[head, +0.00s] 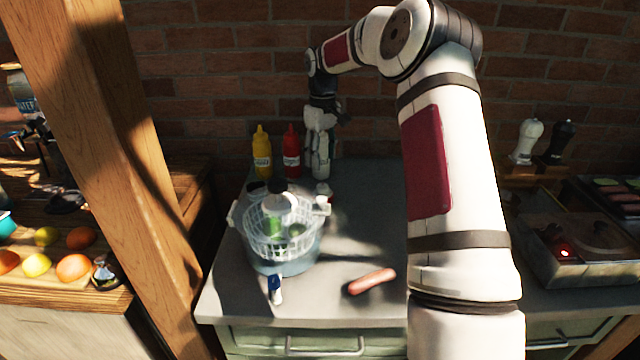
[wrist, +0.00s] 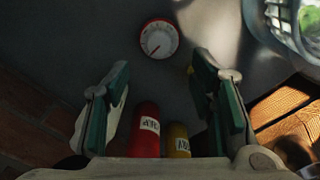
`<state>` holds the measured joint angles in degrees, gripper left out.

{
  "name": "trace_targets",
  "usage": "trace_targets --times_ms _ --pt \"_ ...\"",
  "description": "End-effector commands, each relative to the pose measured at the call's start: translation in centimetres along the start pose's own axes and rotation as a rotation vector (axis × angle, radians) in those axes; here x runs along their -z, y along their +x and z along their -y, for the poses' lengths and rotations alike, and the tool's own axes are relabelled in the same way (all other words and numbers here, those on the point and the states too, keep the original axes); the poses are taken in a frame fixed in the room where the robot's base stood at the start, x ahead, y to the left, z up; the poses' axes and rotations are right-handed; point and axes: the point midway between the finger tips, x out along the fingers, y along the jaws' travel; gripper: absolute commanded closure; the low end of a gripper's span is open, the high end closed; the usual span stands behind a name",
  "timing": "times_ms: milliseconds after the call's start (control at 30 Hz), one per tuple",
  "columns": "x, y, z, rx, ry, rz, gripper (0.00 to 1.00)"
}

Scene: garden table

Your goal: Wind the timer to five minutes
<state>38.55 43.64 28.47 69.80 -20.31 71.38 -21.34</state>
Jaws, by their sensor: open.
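The timer (wrist: 158,38) is a round white dial with a red rim and a red pointer, lying on the grey counter top in the wrist view. In the head view it is a small white and red shape (head: 323,189) right behind the basket. My gripper (wrist: 162,78) is open and empty, fingers spread, with the timer ahead of its fingertips and apart from them. In the head view my gripper (head: 320,172) points down near the wall, just behind the timer. The dial's marks are too small to read.
A red bottle (head: 291,152) and a yellow bottle (head: 262,153) stand close left of my gripper. A white basket (head: 252,236) with green contents stands in front. A sausage (head: 372,281) and a blue-white item (head: 275,289) lie nearer. The counter (head: 370,190) to the right is clear.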

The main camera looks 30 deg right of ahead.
Motion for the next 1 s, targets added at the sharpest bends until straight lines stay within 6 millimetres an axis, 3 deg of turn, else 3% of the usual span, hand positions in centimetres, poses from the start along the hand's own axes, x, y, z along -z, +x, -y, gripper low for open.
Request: trace_targets --times_ms 300,500,900,933,1000 --pt "-0.1 6.1 0.1 0.003 -0.001 0.002 0.5" --pt "-0.1 8.5 0.1 0.002 0.0 0.001 0.5" --pt "0.0 9.2 0.0 0.0 0.0 -0.001 0.5" --pt "0.0 9.2 0.0 0.0 0.0 -0.001 0.52" --pt "0.0 9.2 0.0 0.0 0.0 -0.001 0.68"
